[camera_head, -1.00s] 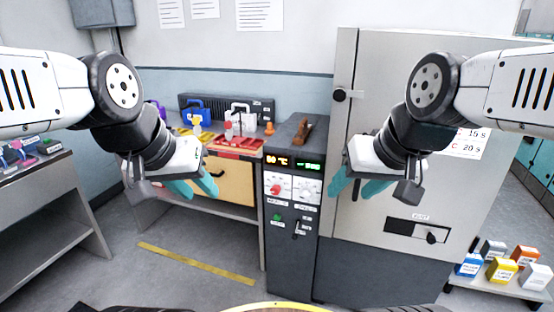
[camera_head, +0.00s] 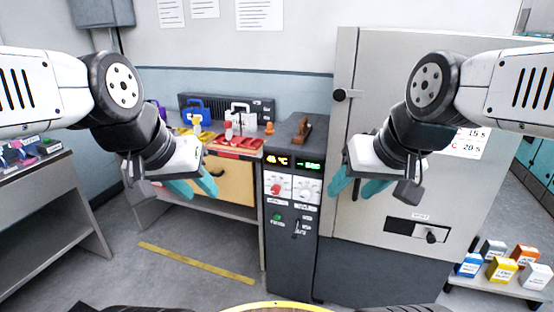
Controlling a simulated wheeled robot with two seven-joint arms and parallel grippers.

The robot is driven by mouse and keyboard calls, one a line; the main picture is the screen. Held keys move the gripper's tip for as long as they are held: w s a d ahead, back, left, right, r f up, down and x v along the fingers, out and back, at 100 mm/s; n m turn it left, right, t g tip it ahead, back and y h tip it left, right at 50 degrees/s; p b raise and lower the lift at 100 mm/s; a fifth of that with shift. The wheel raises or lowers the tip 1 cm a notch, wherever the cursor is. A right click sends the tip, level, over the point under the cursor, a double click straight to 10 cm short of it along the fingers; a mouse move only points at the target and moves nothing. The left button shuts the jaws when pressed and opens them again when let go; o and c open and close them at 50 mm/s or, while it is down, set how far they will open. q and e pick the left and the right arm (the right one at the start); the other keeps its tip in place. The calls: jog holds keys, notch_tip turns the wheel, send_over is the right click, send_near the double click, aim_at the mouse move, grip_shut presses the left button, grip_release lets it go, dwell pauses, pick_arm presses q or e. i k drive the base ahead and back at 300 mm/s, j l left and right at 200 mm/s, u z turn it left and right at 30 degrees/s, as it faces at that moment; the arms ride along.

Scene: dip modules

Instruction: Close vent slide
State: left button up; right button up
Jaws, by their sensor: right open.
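The vent slide is a small framed slot low on the grey cabinet door (camera_head: 375,130). Its left part is a dark gap (camera_head: 400,227), and its right part is a light plate with a black knob (camera_head: 431,237). My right gripper (camera_head: 353,190) has teal fingertips spread apart and empty. It is in front of the cabinet's left side, above and left of the vent slot in the picture, and not touching it. My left gripper (camera_head: 192,187) is open and empty in front of the wooden drawer front, far left of the vent.
A dark control column (camera_head: 291,250) with displays and knobs stands left of the cabinet. A bench with red trays (camera_head: 238,144) is behind my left gripper. A low shelf with several small boxes (camera_head: 502,270) stands at the right. The floor in front is clear.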

aim_at(432, 234)
jog(key=z, duration=1.45)
jog(key=i+l+u, duration=0.1)
jog(key=i+l, duration=0.15)
jog(key=i+l+u, duration=0.1)
jog(key=i+l, duration=0.15)
jog(key=l, duration=0.15)
